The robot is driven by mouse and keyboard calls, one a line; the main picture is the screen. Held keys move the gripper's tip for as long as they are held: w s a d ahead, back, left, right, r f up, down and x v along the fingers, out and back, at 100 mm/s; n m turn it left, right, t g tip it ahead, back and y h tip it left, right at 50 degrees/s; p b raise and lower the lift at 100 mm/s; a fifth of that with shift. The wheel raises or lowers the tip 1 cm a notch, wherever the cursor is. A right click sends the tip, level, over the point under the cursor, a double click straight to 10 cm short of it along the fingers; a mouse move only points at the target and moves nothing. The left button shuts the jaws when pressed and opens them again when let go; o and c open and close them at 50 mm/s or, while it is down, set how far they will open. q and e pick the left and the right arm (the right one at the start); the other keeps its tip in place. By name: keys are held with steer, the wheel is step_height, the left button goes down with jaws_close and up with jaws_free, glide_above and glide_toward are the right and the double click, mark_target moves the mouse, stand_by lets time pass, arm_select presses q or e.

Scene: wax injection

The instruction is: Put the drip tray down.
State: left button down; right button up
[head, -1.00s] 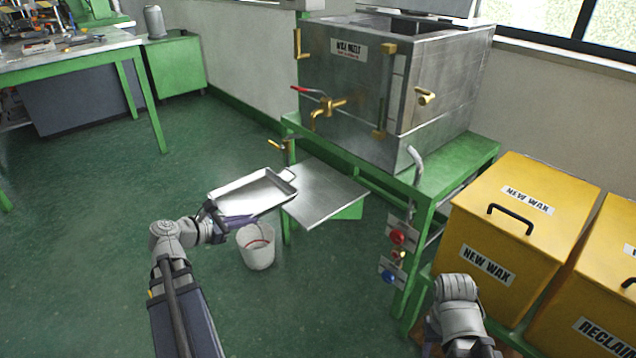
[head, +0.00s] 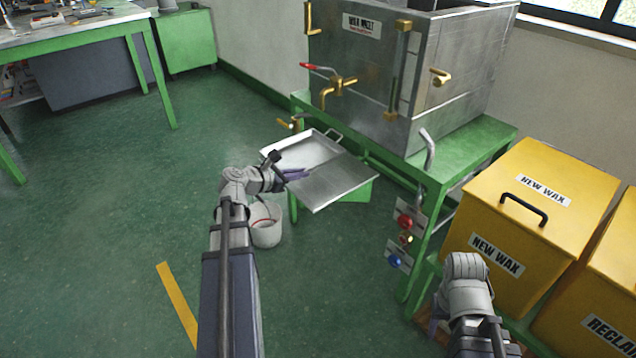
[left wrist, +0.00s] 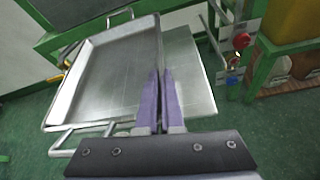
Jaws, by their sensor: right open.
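The drip tray (head: 302,150) is a shallow metal pan with wire handles. It overlaps the left part of the flat metal shelf (head: 335,190) below the wax melter; I cannot tell whether it rests on it or hovers just above. My left gripper (head: 296,175) is shut on the tray's near edge. In the left wrist view the purple fingers (left wrist: 160,95) close around the right rim of the tray (left wrist: 95,85), with the shelf (left wrist: 192,75) showing to the right. My right gripper (head: 436,328) is low at the right, open, mostly hidden by its own wrist.
The wax melter (head: 360,75) stands on a green frame behind the shelf, its brass tap (head: 338,88) above the tray. A white bucket (head: 265,228) stands on the floor below. Yellow wax bins (head: 535,215) are at the right. The floor at left is open.

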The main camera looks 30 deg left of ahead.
arm_select(q)
glide_above(318, 189)
steer(key=shift+s+a, duration=0.1)
steer(key=shift+s, duration=0.05)
steer(key=shift+s+f+b, duration=0.2)
steer(key=shift+f+b, duration=0.7)
steer(key=shift+f, duration=0.05)
steer(key=shift+f+b, duration=0.65)
steer(key=shift+f+b, duration=0.6)
steer(key=f+b, duration=0.2)
steer(key=b, duration=0.1)
steer(key=shift+w+f, duration=0.2)
steer(key=shift+f, duration=0.2)
steer(key=shift+w, duration=0.2)
steer(key=shift+r, duration=0.1)
